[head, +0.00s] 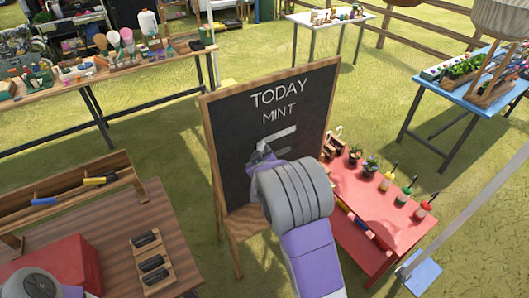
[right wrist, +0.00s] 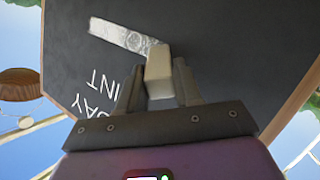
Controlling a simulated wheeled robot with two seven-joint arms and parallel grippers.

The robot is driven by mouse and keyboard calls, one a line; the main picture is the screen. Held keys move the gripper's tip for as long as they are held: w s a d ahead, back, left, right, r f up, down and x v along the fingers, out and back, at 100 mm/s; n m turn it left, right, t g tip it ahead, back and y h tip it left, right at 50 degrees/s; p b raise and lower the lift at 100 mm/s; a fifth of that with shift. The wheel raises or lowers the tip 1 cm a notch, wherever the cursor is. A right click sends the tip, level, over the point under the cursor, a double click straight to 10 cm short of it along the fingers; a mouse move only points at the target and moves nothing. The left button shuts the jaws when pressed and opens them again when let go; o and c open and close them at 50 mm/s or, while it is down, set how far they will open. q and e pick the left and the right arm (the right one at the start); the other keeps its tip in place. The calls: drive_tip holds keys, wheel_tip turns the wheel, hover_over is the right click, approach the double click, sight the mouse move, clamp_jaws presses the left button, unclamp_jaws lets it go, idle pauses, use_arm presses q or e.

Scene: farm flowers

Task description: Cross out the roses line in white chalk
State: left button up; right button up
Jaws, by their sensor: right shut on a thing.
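The blackboard (head: 240,180) stands on a wooden easel and reads TODAY and MINT in white. Below MINT there is a broad whitish band (head: 279,137), slanting up to the right; no readable word shows at it. My right gripper (head: 263,153) is at the board, at the lower left end of the band. In the right wrist view it is shut on a white chalk block (right wrist: 158,72), whose tip lies at the end of the band (right wrist: 117,33). Whether the chalk touches the board I cannot tell. My left gripper is out of view.
A red table (head: 375,200) with potted plants and colored bottles stands right of the easel. A wooden bench (head: 120,215) with black erasers or blocks is at the left. More tables stand behind. Grass is open between them.

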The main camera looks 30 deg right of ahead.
drive_tip(key=s, duration=0.6)
drive_tip(key=shift+d, duration=0.25)
drive_tip(key=s+p, duration=0.1)
drive_tip(key=s, duration=0.2)
drive_tip(key=shift+d, duration=0.1)
idle(0.4)
drive_tip(key=shift+w, duration=0.15)
idle(0.5)
drive_tip(key=shift+w+a+f, duration=0.1)
drive_tip(key=shift+w+a, duration=0.1)
drive_tip(key=shift+w, duration=1.75)
drive_tip(key=shift+w+a, duration=0.15)
drive_tip(key=shift+w, duration=1.8)
drive_tip(key=shift+w, duration=0.45)
